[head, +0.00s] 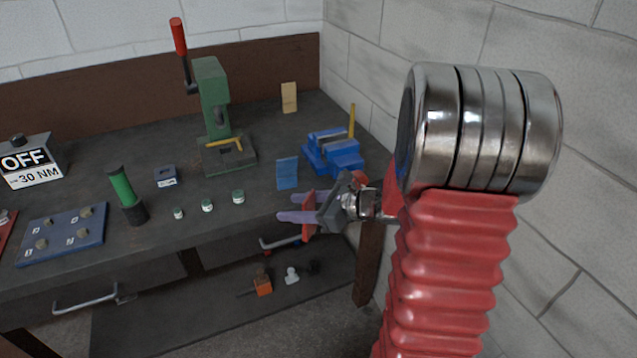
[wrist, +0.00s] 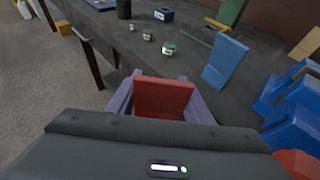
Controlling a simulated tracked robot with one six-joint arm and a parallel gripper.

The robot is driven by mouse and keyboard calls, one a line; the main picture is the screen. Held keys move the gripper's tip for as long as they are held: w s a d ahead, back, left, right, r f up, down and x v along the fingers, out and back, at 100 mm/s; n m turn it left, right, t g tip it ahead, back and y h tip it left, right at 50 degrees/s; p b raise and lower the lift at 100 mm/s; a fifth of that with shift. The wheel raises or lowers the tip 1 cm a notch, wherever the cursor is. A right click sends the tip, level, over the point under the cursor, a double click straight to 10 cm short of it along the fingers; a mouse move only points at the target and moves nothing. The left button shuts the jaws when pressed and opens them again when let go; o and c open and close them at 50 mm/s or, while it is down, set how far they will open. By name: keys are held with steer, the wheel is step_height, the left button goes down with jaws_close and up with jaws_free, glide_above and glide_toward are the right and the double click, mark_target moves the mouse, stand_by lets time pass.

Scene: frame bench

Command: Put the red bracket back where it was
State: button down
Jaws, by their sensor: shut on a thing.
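My gripper (head: 291,207) has purple fingers and is shut on the red bracket (wrist: 163,97), which sits between them in the wrist view. In the head view the red bracket (head: 309,229) is partly hidden by the fingers. My gripper holds it by the front edge of the dark bench (head: 262,217), near its right end. I cannot tell its exact height over the bench. A blue bracket (head: 287,173) stands upright on the bench just beyond the gripper; it also shows in the wrist view (wrist: 225,63). A tan bracket (head: 289,97) stands farther back.
A blue vise (head: 335,152) stands at the bench's right end. A green press (head: 213,100) with a red-handled lever stands behind. A lower shelf (head: 215,303) holds small parts.

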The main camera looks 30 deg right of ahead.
steer(key=w+a+f+n+g+y, duration=0.2)
steer(key=a+f+n+g+y, duration=0.1)
steer(key=a+f, duration=0.8)
step_height(320, 180, down, 2)
steer(key=shift+w+a+f+n, duration=0.1)
steer(key=shift+w+a+n, duration=0.15)
steer(key=shift+a+n, duration=0.15)
steer(key=shift+a+y, duration=0.1)
steer(key=shift+y, duration=0.2)
